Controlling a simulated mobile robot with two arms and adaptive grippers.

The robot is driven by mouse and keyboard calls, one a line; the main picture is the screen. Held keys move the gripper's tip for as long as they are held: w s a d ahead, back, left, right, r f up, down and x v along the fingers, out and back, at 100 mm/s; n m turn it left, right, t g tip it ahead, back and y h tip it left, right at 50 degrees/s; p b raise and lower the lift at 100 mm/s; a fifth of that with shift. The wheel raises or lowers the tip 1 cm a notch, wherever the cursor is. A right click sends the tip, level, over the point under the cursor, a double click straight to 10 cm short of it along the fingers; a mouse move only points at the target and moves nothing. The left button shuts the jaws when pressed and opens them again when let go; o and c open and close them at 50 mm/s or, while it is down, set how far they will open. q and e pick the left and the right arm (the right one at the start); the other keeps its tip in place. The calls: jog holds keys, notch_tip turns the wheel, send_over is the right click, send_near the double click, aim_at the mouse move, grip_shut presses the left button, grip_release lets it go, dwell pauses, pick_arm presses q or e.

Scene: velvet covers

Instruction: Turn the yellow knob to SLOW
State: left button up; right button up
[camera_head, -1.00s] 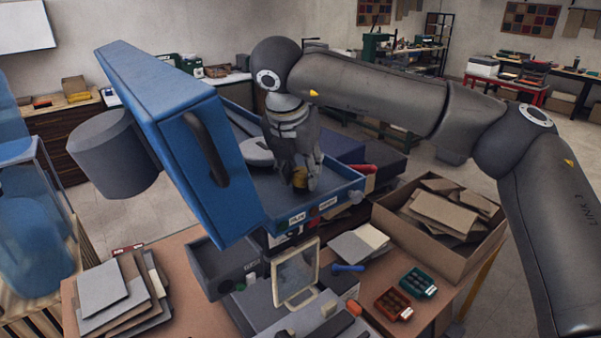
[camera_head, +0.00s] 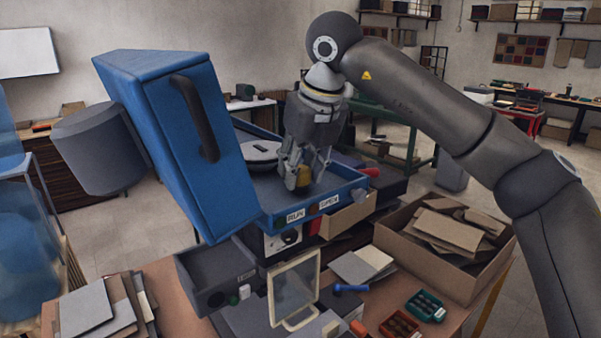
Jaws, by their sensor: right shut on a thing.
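Only a small part of the knob shows between my fingers. My right gripper (camera_head: 305,180) points down from above and is shut on the knob. The knob's pointer and any SLOW mark are hidden or too small to read. My left gripper is not in view.
The machine's blue lid (camera_head: 185,140) stands raised left of my right gripper. A framed clear panel (camera_head: 294,290) stands in front. A cardboard box (camera_head: 400,257) with brown pieces is at right. Stacked sheets (camera_head: 95,312) lie at left.

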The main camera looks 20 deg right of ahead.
jog(key=shift+r+n+y, duration=0.1)
jog(key=shift+n+y, duration=0.5)
jog(key=shift+n, duration=1)
jog(key=o, duration=1)
jog(key=shift+d, duration=0.1)
jog(key=shift+o, duration=0.2)
jog(key=v, duration=1.2)
jog(key=shift+w, duration=0.2)
